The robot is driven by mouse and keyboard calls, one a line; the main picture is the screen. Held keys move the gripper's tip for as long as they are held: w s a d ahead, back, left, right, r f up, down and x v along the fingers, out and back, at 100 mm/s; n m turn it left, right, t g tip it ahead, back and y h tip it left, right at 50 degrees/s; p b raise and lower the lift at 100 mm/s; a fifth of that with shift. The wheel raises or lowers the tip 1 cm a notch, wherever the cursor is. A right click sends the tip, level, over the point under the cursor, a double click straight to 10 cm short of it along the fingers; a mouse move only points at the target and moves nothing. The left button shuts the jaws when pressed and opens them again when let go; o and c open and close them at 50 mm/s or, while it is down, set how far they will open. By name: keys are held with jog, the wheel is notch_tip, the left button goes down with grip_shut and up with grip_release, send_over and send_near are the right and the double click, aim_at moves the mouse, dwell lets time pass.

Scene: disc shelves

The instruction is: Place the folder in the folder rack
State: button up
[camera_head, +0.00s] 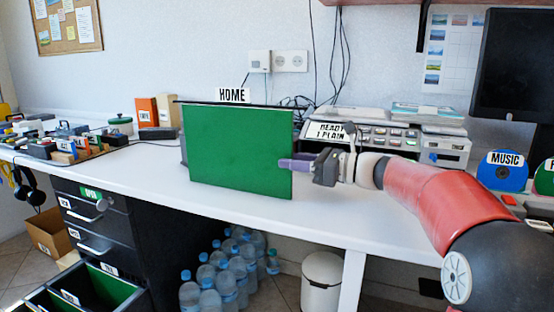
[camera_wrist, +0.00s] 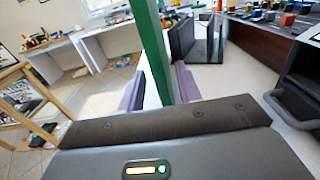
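The green folder (camera_head: 238,152) stands upright above the white desk in the head view, its broad face toward the camera. My gripper (camera_head: 297,165) is at its right edge, with a purple finger against the green face. In the wrist view the folder (camera_wrist: 151,50) runs edge-on between the two purple fingers of my gripper (camera_wrist: 160,92), which appear closed on it. The dark folder rack (camera_wrist: 183,42), with upright panels, stands beyond the fingers in the wrist view. In the head view the folder hides most of what is behind it; a HOME label (camera_head: 233,95) shows above it.
The white desk (camera_head: 330,218) is clear in front of the folder. A grey device (camera_head: 380,135) with a READY sign stands behind my arm. Small labelled blocks (camera_head: 60,145) fill the desk's left end. Dark drawers (camera_head: 92,220), one open, stand below at left.

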jog(key=v, duration=0.7)
jog(key=shift+s+a, duration=0.15)
jog(key=shift+a, duration=0.1)
jog(key=s+a+f+n+h, duration=0.1)
jog(key=s, duration=0.1)
jog(key=s+a+f+n+g+h+p, duration=0.1)
jog(key=s+n+h, duration=0.1)
jog(key=s, duration=0.1)
jog(key=s+a+f+n+g+h, duration=0.1)
jog(key=s+a, duration=0.1)
jog(key=s, duration=0.1)
jog(key=shift+s+f+n+h+p, duration=0.1)
jog(key=shift+f+n+h+p, duration=0.2)
jog(key=shift+n+p, duration=0.1)
jog(key=s+d+f+n+h+p, duration=0.1)
jog(key=s+d+f+n+h, duration=0.2)
jog(key=s, duration=0.4)
jog(key=s+d+f+n+t+h+p, duration=0.1)
jog(key=s+d+f+n+h, duration=0.3)
jog(key=s+n, duration=0.4)
jog(key=s+d+f+n+h+p, duration=0.1)
jog(key=s+d+f+n+h, duration=0.3)
jog(key=s+f+n+h, duration=0.1)
jog(key=s+n, duration=0.1)
jog(key=s, duration=0.1)
jog(key=shift+s, duration=0.35)
